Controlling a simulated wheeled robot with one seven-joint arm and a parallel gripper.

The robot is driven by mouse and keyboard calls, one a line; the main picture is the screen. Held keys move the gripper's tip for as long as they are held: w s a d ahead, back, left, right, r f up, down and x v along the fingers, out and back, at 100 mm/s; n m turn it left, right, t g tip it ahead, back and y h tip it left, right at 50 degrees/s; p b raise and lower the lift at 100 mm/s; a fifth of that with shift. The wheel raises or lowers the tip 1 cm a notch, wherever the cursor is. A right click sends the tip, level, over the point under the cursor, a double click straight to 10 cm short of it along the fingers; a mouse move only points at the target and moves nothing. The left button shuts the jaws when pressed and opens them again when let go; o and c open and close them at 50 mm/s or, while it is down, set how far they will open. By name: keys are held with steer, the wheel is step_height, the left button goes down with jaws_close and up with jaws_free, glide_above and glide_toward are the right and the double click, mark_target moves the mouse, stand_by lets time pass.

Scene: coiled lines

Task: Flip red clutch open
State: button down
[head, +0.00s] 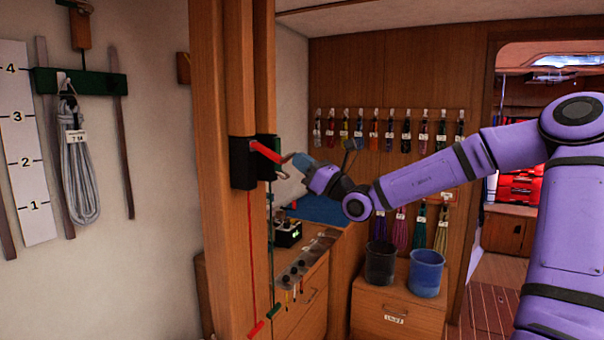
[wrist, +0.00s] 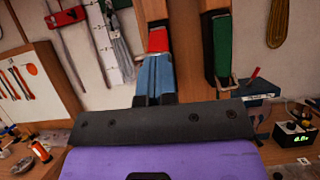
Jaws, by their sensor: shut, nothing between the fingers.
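The red clutch (head: 266,151) has a red lever that sticks out from a black body (head: 242,164) on the wooden post, sloping slightly down to the right. In the wrist view the red lever (wrist: 158,40) is straight ahead, just beyond my fingertips. My gripper (head: 287,159) is shut and empty, its tips close to the lever's free end. In the wrist view my gripper's blue fingers (wrist: 157,68) are together and overlap the lever's lower end. I cannot tell whether they touch it.
A second black clutch body with a green part (wrist: 223,80) is beside it on the right. A red line (head: 250,250) and a green line hang below. A counter with a small lit device (head: 288,232), and buckets (head: 427,272), stand to the right.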

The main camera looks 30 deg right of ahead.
steer(key=shift+g+h, duration=0.6)
steer(key=shift+g, duration=0.3)
steer(key=shift+s+d+r, duration=0.15)
steer(key=shift+r, duration=2.1)
steer(key=shift+d, duration=0.1)
